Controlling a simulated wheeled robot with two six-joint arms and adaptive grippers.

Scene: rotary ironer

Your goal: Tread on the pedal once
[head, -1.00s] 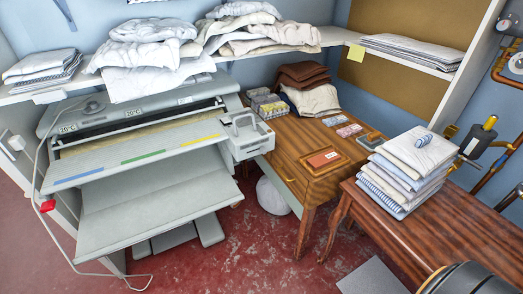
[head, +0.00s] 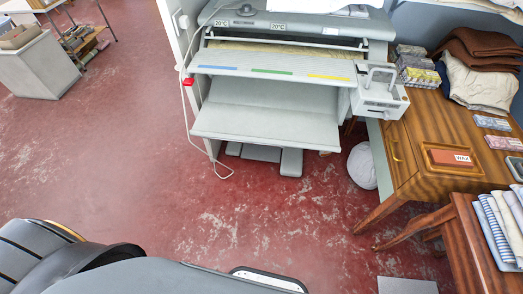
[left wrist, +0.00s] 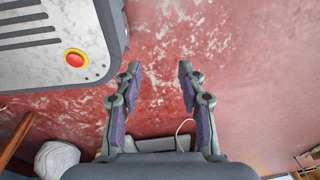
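The rotary ironer (head: 270,108) stands against the back wall, with a sloping grey shelf above the floor. Under the shelf, a flat grey pedal plate (head: 261,153) lies low near the floor between two grey feet. In the left wrist view, grey parts of this low assembly (left wrist: 155,144) show beyond the palm, partly hidden by it. My left gripper (left wrist: 157,70) is open and empty, its two fingers wide apart over the red floor. It touches nothing that I can see. My right gripper is in neither current view.
A white cord (head: 207,153) hangs at the ironer's left and trails onto the floor. A white round bundle (head: 362,166) and a wooden table (head: 405,178) stand to the right. The red floor (head: 250,215) before the ironer is clear.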

